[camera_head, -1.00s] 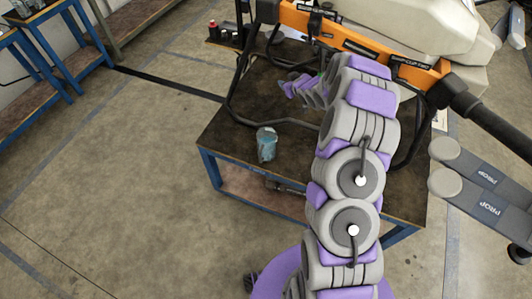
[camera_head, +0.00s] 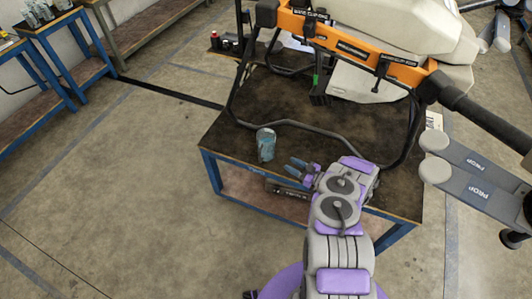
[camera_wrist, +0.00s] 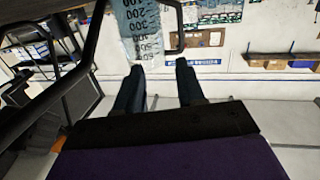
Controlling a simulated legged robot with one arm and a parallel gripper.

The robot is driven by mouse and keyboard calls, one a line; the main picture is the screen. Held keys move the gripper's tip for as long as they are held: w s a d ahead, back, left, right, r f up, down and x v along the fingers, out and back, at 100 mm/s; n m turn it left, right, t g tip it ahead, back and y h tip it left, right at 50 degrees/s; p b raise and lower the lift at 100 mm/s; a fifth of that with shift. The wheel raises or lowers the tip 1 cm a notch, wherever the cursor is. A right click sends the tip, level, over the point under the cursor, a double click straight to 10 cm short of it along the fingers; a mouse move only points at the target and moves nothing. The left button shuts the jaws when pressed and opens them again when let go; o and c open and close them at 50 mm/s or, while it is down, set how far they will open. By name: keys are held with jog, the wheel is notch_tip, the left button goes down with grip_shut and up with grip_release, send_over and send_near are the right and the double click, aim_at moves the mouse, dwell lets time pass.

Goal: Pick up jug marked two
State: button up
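A small blue-grey measuring jug (camera_head: 266,145) stands on the dark table top (camera_head: 232,137) near its front-left edge. In the wrist view the jug (camera_wrist: 146,28) shows a scale with upside-down numbers at the top, just beyond my fingers. I cannot make out a "two" mark on it. My gripper (camera_head: 294,171) is just right of and slightly nearer than the jug, apart from it. In the wrist view my gripper (camera_wrist: 159,84) has its two dark fingers spread, with nothing between them.
An orange-framed drone (camera_head: 350,45) with a pale tank sits over the table, and its black leg tube (camera_head: 300,124) runs behind and right of the jug. Several similar vessels (camera_head: 38,14) stand on a far-left bench. Floor left is clear.

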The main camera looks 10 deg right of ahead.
jog(key=s+f+y, duration=0.1)
jog(key=s+f, duration=0.1)
jog(key=s, duration=0.1)
jog(key=b, duration=0.4)
send_near(260, 162)
jog(key=w+a+r, duration=0.2)
jog(key=w+a, duration=0.1)
jog(key=w, duration=0.1)
jog(key=shift+r+b+x, duration=0.15)
jog(key=shift+b+x, duration=0.35)
jog(key=shift+x, duration=0.9)
jog(key=shift+r+b+x, duration=0.2)
jog(key=shift+b+x, duration=0.3)
jog(key=shift+x, duration=0.9)
jog(key=shift+s, duration=0.1)
grip_shut()
